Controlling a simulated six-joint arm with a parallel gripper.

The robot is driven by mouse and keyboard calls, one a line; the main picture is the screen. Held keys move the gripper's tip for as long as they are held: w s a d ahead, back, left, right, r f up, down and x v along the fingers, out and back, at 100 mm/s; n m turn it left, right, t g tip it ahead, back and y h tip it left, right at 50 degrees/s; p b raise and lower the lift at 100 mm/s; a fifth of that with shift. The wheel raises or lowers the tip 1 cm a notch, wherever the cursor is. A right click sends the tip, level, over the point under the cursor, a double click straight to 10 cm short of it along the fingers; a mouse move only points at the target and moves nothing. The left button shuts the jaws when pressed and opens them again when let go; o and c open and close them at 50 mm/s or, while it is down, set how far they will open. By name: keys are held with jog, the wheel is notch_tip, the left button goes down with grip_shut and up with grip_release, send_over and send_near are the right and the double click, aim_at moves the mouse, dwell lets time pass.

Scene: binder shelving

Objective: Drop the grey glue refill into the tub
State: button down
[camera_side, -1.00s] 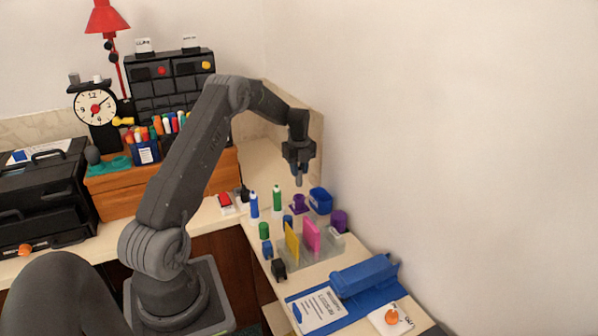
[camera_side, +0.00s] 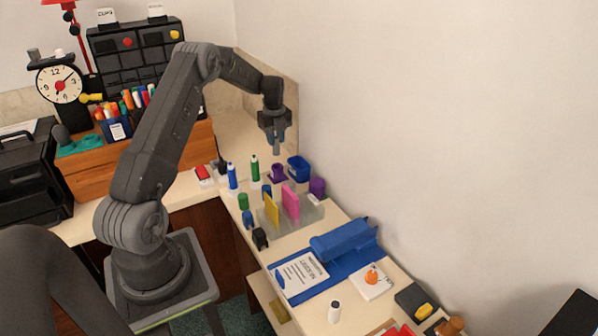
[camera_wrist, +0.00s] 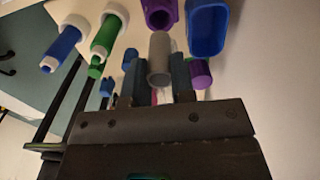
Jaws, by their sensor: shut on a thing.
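My gripper (camera_side: 275,137) is shut on the grey glue refill (camera_side: 276,149) and holds it upright above the counter's far end. In the wrist view the refill (camera_wrist: 159,58) is a grey cylinder between the fingers of my gripper (camera_wrist: 158,80). The blue tub (camera_side: 298,167) stands on the counter, below and slightly right of the refill in the side view. In the wrist view the tub (camera_wrist: 207,28) shows its open top at upper right, apart from the refill.
A purple holder (camera_side: 278,173) stands left of the tub and a purple cylinder (camera_side: 317,187) to its right. Blue (camera_side: 232,177) and green (camera_side: 255,168) glue sticks stand to the left. Yellow (camera_side: 272,210) and pink (camera_side: 290,202) upright panels stand nearer. A wall borders the counter's right side.

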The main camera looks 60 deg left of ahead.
jog(key=w+d, duration=0.5)
jog(key=w, duration=0.2)
jog(key=shift+s+a+f, duration=0.1)
jog(key=shift+f, duration=3)
jog(key=c, duration=0.9)
grip_release()
jog(key=shift+r, duration=0.1)
